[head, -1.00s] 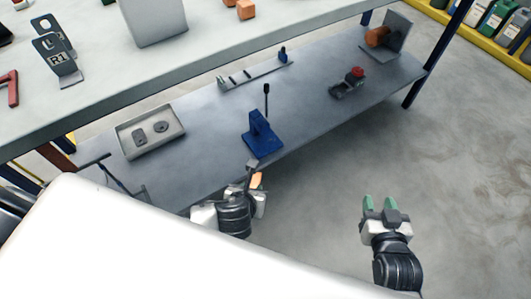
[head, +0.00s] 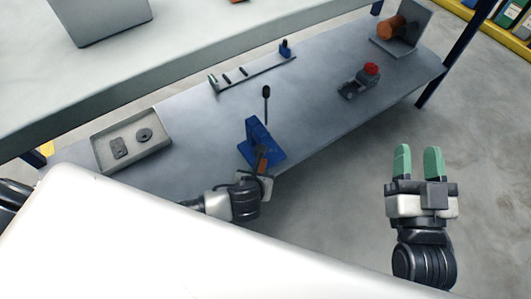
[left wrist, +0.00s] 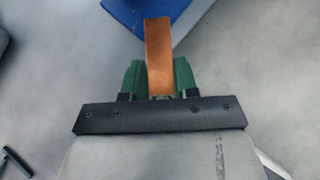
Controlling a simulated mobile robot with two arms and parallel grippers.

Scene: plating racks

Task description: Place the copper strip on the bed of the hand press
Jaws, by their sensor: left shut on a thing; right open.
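The copper strip (left wrist: 159,55) is upright in the left wrist picture, between the green fingers of my left gripper (left wrist: 158,80), which is shut on it. The strip's far end overlaps the blue base of the hand press (left wrist: 125,12); I cannot tell whether they touch. In the head view the blue hand press (head: 258,138) with its black lever stands near the lower shelf's front edge. My left gripper (head: 258,178) is just in front of it, with the copper strip (head: 262,160) showing against the press. My right gripper (head: 418,165) is open and empty over the floor at right.
The press stands on a grey lower shelf (head: 200,120). A shallow tray (head: 165,135) with two dark parts is at left. A narrow rail (head: 255,72) lies behind, a red-topped device (head: 358,82) at right. The upper shelf (head: 170,45) overhangs at back left.

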